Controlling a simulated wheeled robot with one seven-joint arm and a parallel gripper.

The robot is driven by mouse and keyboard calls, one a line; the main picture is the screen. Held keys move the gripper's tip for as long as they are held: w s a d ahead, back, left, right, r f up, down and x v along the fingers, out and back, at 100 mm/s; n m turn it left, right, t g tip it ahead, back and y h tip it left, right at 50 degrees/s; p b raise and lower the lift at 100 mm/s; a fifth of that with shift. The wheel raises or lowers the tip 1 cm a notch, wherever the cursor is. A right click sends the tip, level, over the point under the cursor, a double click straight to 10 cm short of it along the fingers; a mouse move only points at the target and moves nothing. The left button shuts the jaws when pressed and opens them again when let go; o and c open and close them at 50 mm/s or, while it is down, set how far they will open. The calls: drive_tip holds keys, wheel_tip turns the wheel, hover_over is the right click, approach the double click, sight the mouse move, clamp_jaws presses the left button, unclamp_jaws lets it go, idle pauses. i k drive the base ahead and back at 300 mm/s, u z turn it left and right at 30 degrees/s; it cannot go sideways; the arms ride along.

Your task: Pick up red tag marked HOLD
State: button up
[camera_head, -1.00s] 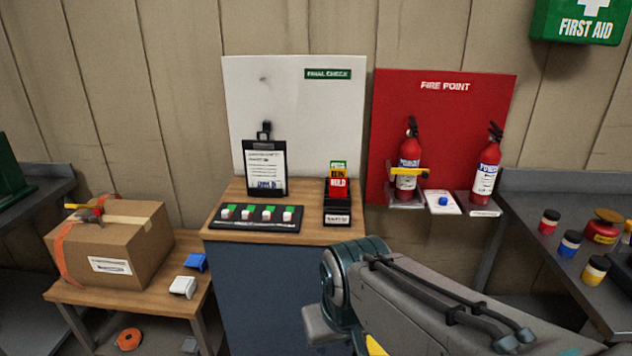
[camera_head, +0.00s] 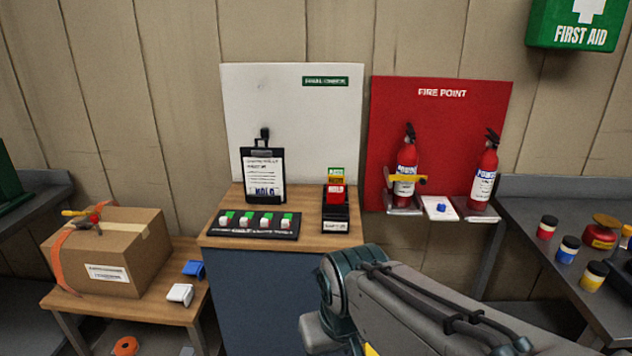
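The red tag (camera_head: 335,194) stands in front of other tags, one green-topped (camera_head: 336,171), in a black holder (camera_head: 335,226) on the right of the wooden counter top. Its lettering is blurred in this view. A clipboard (camera_head: 264,175) left of the holder carries a white sheet with blue lettering at its foot that looks like HOLD. My arm reaches in from the lower right, below and in front of the counter's right side. My gripper's fingers are not visible.
A white panel (camera_head: 290,105) stands behind. To the right are a red fire point board (camera_head: 440,130) and extinguishers (camera_head: 406,166). A cardboard box (camera_head: 107,252) sits lower left.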

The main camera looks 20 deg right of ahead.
sight(336, 192)
drive_tip(key=z, duration=0.75)
drive_tip(key=i, duration=1.1)
drive_tip(key=u, duration=0.4)
